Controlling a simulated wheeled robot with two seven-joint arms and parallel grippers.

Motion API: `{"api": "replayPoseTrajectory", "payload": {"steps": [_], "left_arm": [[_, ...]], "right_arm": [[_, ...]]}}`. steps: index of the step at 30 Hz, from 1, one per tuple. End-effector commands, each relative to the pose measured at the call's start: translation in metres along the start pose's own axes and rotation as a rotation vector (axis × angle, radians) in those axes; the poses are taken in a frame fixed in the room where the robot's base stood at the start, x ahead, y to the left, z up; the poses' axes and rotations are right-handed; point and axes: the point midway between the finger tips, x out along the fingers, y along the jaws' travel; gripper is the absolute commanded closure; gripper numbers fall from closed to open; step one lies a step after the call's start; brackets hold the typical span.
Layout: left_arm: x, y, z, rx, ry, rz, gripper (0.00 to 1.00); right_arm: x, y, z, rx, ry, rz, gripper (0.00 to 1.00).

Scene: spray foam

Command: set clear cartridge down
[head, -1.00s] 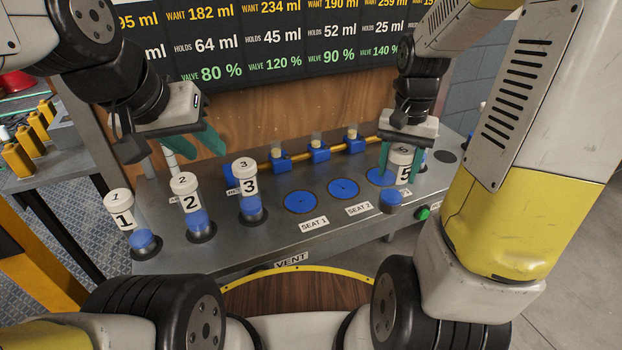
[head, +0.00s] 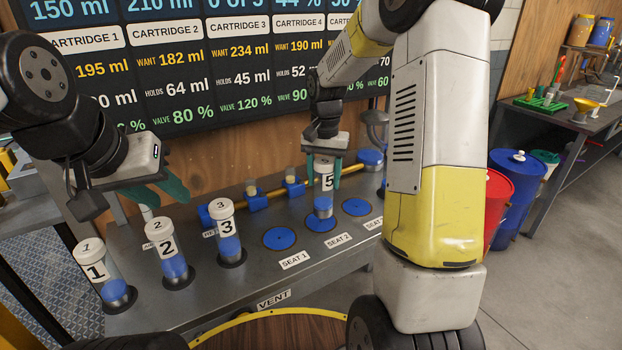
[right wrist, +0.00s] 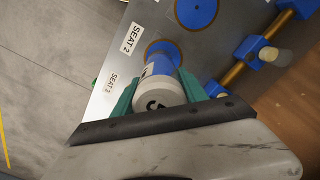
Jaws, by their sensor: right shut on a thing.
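The clear cartridge numbered 5 (head: 325,188) has a white cap and blue contents. It stands roughly upright between the teal fingers of my right gripper (head: 322,175), which is shut on it. Its lower end is over the blue pad of seat 2 (head: 320,224); I cannot tell whether it touches. In the right wrist view, the cartridge (right wrist: 160,90) partly covers that pad (right wrist: 160,47). The pads of seat 1 (head: 279,238) and seat 3 (head: 356,207) are bare. My left gripper (head: 127,200) is open and empty, behind cartridges 1 and 2.
Cartridges 1 (head: 103,272), 2 (head: 168,254) and 3 (head: 228,233) stand in black holders to the left on the grey bench. A brass pipe with blue valves (head: 293,186) runs behind the seats. A display board (head: 210,75) hangs above.

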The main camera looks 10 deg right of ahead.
Motion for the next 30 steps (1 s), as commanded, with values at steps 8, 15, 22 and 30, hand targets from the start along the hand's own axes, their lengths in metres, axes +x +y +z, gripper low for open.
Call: {"api": "replayPoseTrajectory", "payload": {"steps": [8,15,22,30], "left_arm": [[0.0,0.0,0.0,0.0,0.0,0.0,0.64],[0.0,0.0,0.0,0.0,0.0,0.0,0.64],[0.0,0.0,0.0,0.0,0.0,0.0,0.64],[0.0,0.0,0.0,0.0,0.0,0.0,0.64]], "right_arm": [[0.021,-0.007,-0.005,0.0,-0.002,0.0,1.0],[0.035,-0.008,-0.006,0.0,0.003,-0.001,1.0],[0.037,-0.008,-0.006,0.0,0.002,-0.001,1.0],[0.039,-0.007,-0.006,0.0,0.0,0.0,0.28]]}}
